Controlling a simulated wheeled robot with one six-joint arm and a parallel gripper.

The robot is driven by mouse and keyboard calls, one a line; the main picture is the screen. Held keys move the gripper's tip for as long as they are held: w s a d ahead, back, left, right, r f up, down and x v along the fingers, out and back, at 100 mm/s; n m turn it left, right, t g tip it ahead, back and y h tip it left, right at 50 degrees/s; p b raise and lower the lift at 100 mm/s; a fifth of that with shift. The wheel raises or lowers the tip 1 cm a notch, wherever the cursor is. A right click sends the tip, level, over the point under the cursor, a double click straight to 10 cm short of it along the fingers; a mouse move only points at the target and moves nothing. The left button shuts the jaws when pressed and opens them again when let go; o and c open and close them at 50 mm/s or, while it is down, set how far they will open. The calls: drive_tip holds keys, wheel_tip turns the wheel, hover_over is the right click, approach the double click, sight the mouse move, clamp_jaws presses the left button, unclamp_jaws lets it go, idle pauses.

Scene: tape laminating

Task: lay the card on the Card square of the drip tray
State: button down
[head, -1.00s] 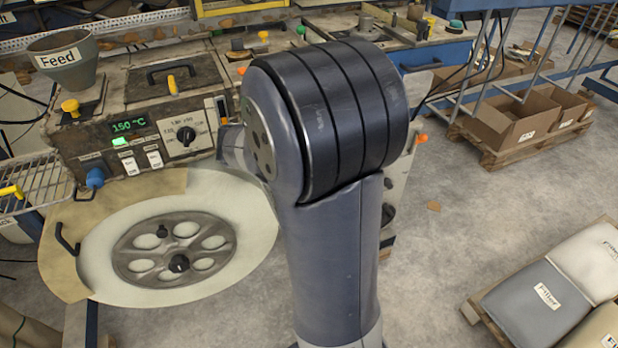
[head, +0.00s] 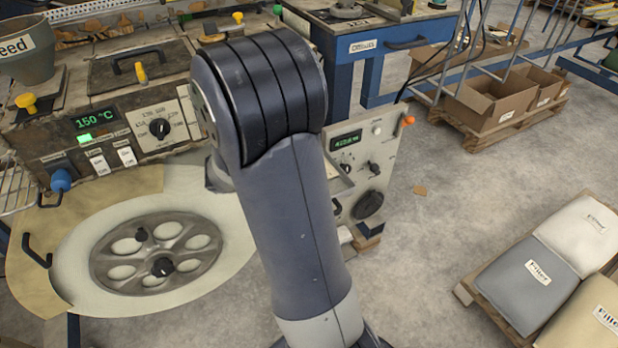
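My gripper is not in the head view; only the dark upper links of my arm show, standing across the middle. I cannot see the card, the drip tray or its Card square. They may be hidden behind my arm or outside the picture, so I cannot tell whether my gripper holds the card.
A worn machine (head: 72,152) with a 150 °C display stands at the left. A large reel with a grey hub (head: 160,255) lies below it. A control panel (head: 362,165) stands right of my arm. Filler sacks (head: 527,280) lie at lower right, with open floor between.

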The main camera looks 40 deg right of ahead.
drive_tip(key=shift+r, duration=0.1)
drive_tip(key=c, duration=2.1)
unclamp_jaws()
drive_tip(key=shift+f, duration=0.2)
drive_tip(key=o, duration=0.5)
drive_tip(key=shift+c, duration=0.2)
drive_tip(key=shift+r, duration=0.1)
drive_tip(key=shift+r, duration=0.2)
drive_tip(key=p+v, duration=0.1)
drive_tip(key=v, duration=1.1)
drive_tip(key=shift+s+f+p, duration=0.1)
drive_tip(key=shift+p, duration=0.25)
